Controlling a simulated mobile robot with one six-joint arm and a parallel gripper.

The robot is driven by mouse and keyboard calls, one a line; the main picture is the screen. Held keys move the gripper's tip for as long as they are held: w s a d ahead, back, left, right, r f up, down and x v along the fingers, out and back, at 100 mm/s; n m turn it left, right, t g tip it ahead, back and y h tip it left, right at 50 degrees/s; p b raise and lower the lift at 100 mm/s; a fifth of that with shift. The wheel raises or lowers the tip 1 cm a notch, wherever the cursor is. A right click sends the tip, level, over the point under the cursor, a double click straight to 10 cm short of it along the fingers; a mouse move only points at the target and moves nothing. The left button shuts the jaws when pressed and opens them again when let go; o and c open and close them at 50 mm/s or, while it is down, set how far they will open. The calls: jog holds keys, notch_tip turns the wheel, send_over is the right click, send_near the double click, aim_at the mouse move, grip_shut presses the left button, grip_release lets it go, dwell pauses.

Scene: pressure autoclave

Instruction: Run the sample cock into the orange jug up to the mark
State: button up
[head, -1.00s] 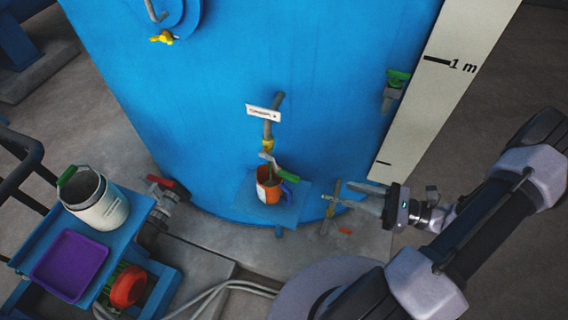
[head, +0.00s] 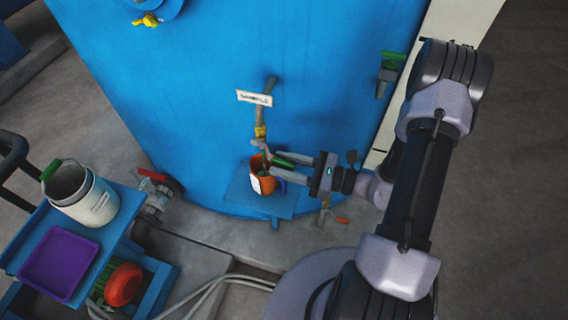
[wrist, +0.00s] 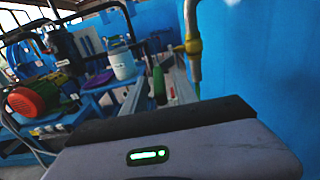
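The orange jug (head: 263,184) stands on a small blue shelf (head: 245,196) against the blue vessel, under the sample cock (head: 260,135). The cock's pipe has a yellow fitting and a green lever. My gripper (head: 274,162) is level with the lever, its fingers reaching left just above the jug and covering part of it. In the wrist view the green lever (wrist: 158,85) stands between the two fingers, with gaps beside it, so the gripper looks open. The jug's inside, its level and mark cannot be made out.
A blue cart (head: 125,215) at left holds a white bucket (head: 95,205) and a purple tray (head: 58,262). A red-handled valve (head: 160,182) is low on the vessel. Another green-handled valve (head: 390,62) is at right. Hoses lie on the floor.

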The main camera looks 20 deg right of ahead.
grip_shut()
dwell(1.4)
